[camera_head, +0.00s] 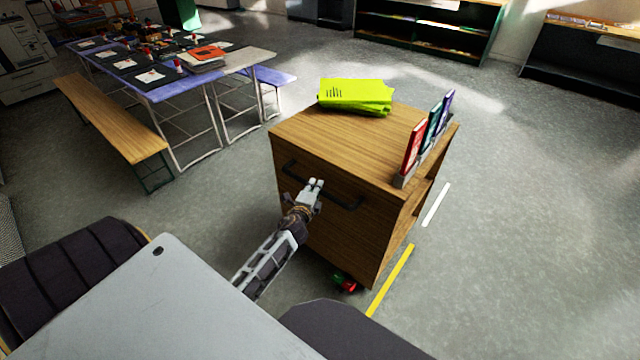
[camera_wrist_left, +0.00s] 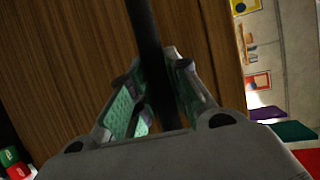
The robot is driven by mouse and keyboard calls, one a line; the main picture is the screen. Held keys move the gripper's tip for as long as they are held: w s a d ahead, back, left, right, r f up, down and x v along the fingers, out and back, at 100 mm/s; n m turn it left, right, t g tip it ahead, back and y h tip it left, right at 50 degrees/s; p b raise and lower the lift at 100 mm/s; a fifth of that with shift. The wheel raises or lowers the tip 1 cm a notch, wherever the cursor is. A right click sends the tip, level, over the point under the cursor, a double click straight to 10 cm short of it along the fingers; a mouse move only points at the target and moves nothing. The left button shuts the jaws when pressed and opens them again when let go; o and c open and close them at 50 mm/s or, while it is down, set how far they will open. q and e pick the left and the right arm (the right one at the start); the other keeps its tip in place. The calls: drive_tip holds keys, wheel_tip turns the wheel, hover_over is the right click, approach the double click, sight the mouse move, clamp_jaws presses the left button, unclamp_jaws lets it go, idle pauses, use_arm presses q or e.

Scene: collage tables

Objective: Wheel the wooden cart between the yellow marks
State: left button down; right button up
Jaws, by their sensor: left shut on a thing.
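The wooden cart (camera_head: 340,232) stands in the middle of the head view, with a black bar handle (camera_head: 345,204) on its near face. My left gripper (camera_head: 314,187) is at this handle, shut on it. In the left wrist view the dark handle (camera_wrist_left: 146,35) runs between the two fingers (camera_wrist_left: 160,95), with the cart's wood grain (camera_wrist_left: 60,60) behind. A yellow mark (camera_head: 390,281) lies on the floor along the cart's right side, near its front corner. A second yellow mark is not visible. My right gripper is not in view.
A bench (camera_head: 112,118) and blue table (camera_head: 165,88) stand left. Floor to the right is clear.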

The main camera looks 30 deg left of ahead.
use_arm(q)
drive_tip(key=s, duration=0.6)
drive_tip(key=shift+s+a, duration=0.25)
drive_tip(key=shift+s, duration=0.15)
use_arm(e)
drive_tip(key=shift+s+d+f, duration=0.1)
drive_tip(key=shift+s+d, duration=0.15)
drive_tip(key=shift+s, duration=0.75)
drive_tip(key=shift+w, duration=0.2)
use_arm(q)
drive_tip(key=c, duration=1.3)
unclamp_jaws()
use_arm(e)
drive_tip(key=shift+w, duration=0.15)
use_arm(q)
drive_tip(key=shift+v, duration=5.95)
